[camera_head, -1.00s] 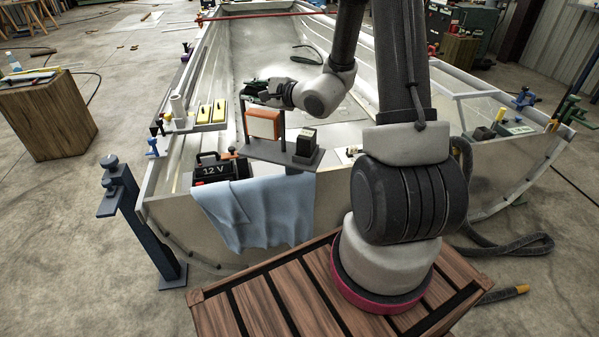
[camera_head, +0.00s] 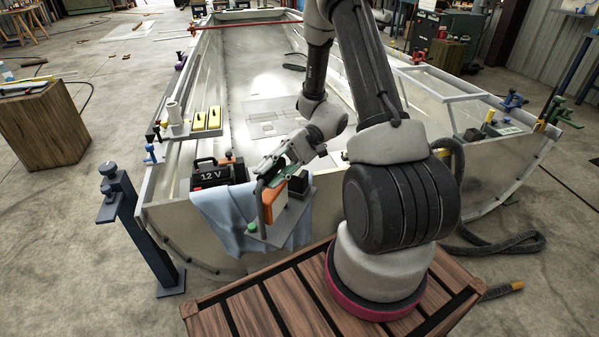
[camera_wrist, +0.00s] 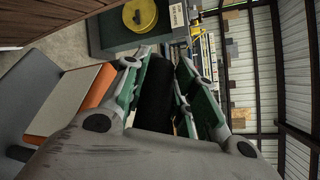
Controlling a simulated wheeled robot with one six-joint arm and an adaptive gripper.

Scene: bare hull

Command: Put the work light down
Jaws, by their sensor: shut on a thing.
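The work light has an orange housing (camera_head: 280,212) on a flat grey base, with an upright frame and a dark bar on top. My gripper (camera_head: 270,170), with green fingers, is shut on that top bar. In the wrist view the fingers (camera_wrist: 165,95) close around the black bar, and the light's pale and orange panel (camera_wrist: 72,100) and grey base lie to the left. The light is turned and slightly tilted, in front of the blue cloth (camera_head: 222,212) draped over the hull's near end. I cannot tell whether its base touches anything.
A black 12 V battery box (camera_head: 218,173) stands just left of the light. A ledge with yellow blocks (camera_head: 206,120) is on the hull's left side. A blue stand (camera_head: 128,215) is outside at left. The slatted wooden platform (camera_head: 250,305) is below. The hull floor is mostly clear.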

